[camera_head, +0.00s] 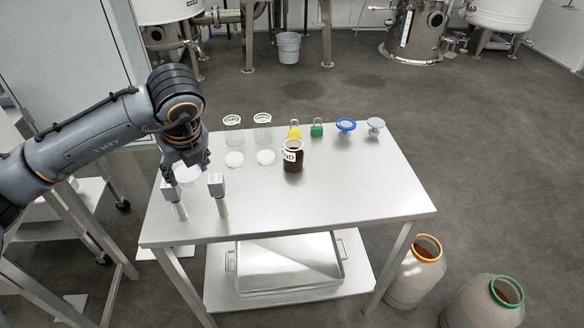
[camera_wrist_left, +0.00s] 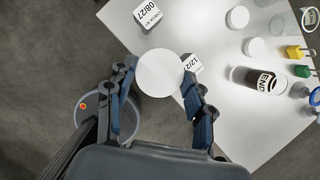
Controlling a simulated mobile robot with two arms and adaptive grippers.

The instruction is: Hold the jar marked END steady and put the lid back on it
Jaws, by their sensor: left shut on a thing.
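The jar marked END (camera_head: 293,158) stands upright on the steel table, open at the top, with dark contents and a white label. It also shows in the left wrist view (camera_wrist_left: 246,77). My left gripper (camera_head: 187,172) is over the table's left part, to the left of the jar and apart from it. It is shut on a white round lid (camera_head: 188,175), held by its edges; the lid lies between the fingers in the left wrist view (camera_wrist_left: 160,73). My right gripper is in neither view.
Two more white lids (camera_head: 234,160) (camera_head: 266,157) and two clear jars (camera_head: 232,131) (camera_head: 263,130) are behind. Yellow (camera_head: 294,131) and green (camera_head: 317,130) padlocks stand farther back. The table's front right is clear.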

